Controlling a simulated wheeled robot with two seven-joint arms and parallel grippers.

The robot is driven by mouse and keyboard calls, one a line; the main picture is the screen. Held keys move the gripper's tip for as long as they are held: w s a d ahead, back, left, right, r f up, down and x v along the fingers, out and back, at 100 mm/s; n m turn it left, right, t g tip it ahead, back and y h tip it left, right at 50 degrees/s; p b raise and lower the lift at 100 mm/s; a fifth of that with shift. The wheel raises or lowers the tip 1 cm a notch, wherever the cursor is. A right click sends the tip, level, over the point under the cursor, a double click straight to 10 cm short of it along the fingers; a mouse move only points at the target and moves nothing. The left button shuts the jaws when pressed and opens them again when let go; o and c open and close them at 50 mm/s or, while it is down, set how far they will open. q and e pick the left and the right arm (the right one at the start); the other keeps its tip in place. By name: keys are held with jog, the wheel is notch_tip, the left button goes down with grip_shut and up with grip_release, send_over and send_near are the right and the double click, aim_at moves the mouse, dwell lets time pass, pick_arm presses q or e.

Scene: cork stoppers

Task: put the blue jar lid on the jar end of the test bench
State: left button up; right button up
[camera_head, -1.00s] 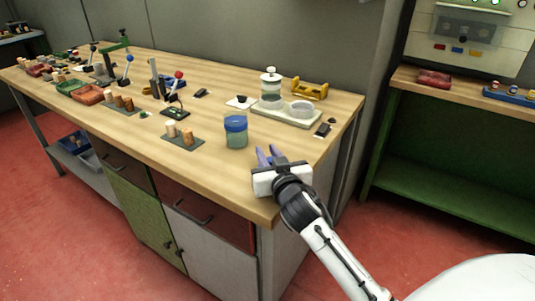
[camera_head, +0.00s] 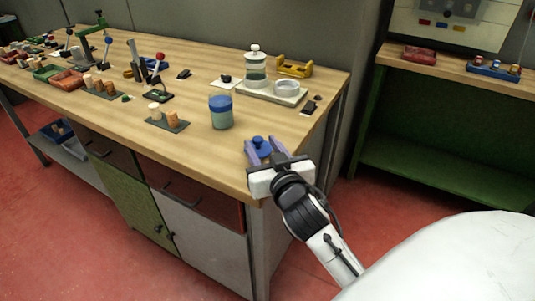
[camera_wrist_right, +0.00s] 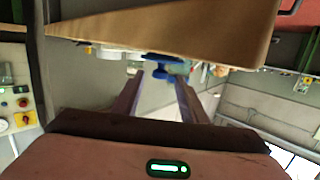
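The blue jar lid (camera_head: 260,147), with a knob on top, lies on the wooden bench near its front right corner. In the right wrist view the lid (camera_wrist_right: 163,59) shows upside down, just beyond the fingertips. My right gripper (camera_head: 264,150) is open, its two purple fingers apart on either side of the lid's knob; I see no clear contact. A pale tray-like base (camera_head: 268,95) at the back right carries a clear bottle with a white top (camera_head: 255,68) and a low, round, clear vessel (camera_head: 287,87). My left gripper is not in view.
A greenish jar with a blue top (camera_head: 221,113) stands left of the lid. A grey plate with corks (camera_head: 168,121), a yellow holder (camera_head: 294,66) and a small black device (camera_head: 308,108) are nearby. The bench's front edge is close below my gripper.

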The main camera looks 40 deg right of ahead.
jog(key=shift+v, duration=2.15)
